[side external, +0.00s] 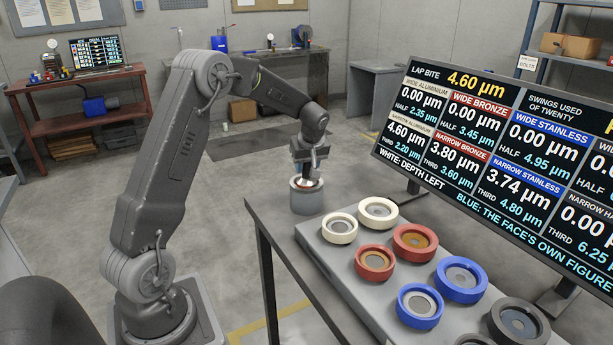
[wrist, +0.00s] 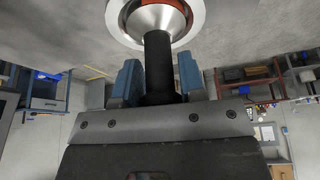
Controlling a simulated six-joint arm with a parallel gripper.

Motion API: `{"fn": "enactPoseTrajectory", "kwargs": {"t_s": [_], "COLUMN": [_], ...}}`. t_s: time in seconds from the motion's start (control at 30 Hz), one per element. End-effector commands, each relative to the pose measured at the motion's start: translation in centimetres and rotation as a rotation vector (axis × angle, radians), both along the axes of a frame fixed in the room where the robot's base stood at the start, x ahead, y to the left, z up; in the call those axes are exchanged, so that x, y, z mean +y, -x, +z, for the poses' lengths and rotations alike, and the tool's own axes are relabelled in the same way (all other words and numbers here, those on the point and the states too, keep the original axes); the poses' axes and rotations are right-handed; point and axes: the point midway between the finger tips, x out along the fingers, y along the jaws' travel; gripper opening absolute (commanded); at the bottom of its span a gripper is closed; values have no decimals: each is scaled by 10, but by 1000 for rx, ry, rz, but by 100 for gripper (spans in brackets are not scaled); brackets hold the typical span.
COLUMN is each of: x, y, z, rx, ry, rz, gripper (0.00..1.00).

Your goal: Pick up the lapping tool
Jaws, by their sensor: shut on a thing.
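The lapping tool has a black handle (wrist: 158,60) and a flared silver head (wrist: 152,20), seen in the wrist view. My gripper (wrist: 160,82) has its two blue fingers on either side of the handle and is shut on it. In the side external view my gripper (side external: 308,160) points down over a grey round stand (side external: 308,203) at the table's far left corner. The tool's head is at the stand's top, within a pale rim (wrist: 112,18). I cannot tell whether it touches the stand. The underside of the head is hidden.
A grey block (side external: 345,268) on the table (side external: 262,218) carries pairs of white (side external: 340,228), red (side external: 375,262), blue (side external: 419,305) and dark rings (side external: 520,322). A large screen (side external: 500,150) stands behind them.

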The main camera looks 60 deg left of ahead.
Motion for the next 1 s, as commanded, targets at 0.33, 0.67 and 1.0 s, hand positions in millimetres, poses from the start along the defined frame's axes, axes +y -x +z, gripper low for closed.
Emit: {"fn": "enactPoseTrajectory", "kwargs": {"t_s": [0.33,0.67,1.0], "x": [0,10,45], "y": [-1,16,79], "z": [8,53,95], "rx": [-4,-2,-2], "ry": [-2,-3,-3], "rz": [0,6,6], "gripper": [7,7,7]}}
